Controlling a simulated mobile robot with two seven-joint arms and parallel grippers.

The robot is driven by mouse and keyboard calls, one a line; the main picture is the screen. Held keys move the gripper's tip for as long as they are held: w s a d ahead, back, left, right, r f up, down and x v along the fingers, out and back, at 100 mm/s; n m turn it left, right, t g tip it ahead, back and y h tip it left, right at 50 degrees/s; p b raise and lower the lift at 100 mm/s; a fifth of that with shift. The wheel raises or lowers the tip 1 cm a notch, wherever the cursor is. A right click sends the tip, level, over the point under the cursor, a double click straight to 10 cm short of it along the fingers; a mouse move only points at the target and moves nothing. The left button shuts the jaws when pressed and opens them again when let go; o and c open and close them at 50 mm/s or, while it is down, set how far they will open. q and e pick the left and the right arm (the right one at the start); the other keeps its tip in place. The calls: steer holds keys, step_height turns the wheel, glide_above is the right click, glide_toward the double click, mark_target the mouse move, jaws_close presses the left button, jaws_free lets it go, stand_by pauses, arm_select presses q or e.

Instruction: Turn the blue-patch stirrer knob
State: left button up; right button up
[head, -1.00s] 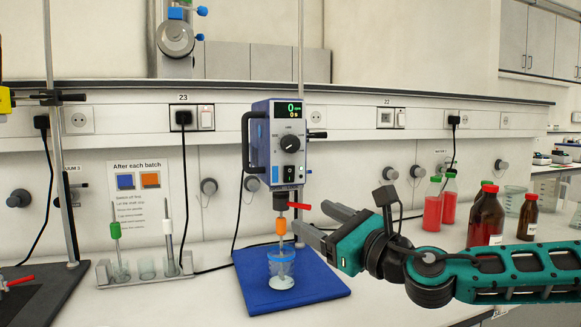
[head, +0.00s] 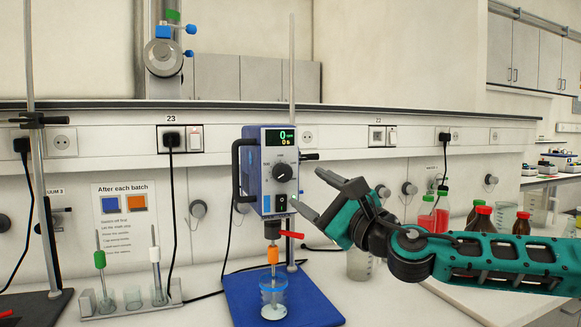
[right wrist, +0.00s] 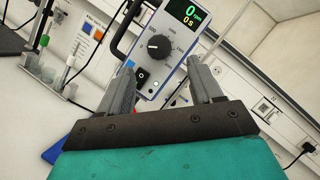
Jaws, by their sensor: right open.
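The overhead stirrer (head: 266,152) is a blue box with a grey front, above a blue mat (head: 235,300). Its round black knob (head: 282,172) sits below a display reading 0; it also shows in the right wrist view (right wrist: 158,46). A black switch (head: 281,203) is below the knob. My right gripper (head: 308,192) is open and empty, to the right of the stirrer front and slightly below the knob. In the right wrist view, the knob appears beyond and between the open fingers (right wrist: 160,72), apart from them. My left gripper is not seen.
Below the stirrer are a red lever (head: 291,235), an orange coupling (head: 273,255) and a beaker (head: 273,297). A glass beaker (head: 359,264) and several bottles stand right, near my right arm. A rack (head: 133,310) with stirring rods stands left.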

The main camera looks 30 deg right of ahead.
mark_target(286, 175)
steer(key=p+x, duration=0.2)
steer(key=x, duration=0.3)
steer(key=shift+w+r+p, duration=0.15)
steer(key=shift+r+p, duration=0.05)
steer(key=shift+p, duration=0.2)
steer(key=shift+w+a, duration=0.15)
steer(key=shift+w, duration=0.65)
steer(key=shift+c, duration=0.5)
steer(key=c, duration=1)
steer(key=shift+o, duration=0.2)
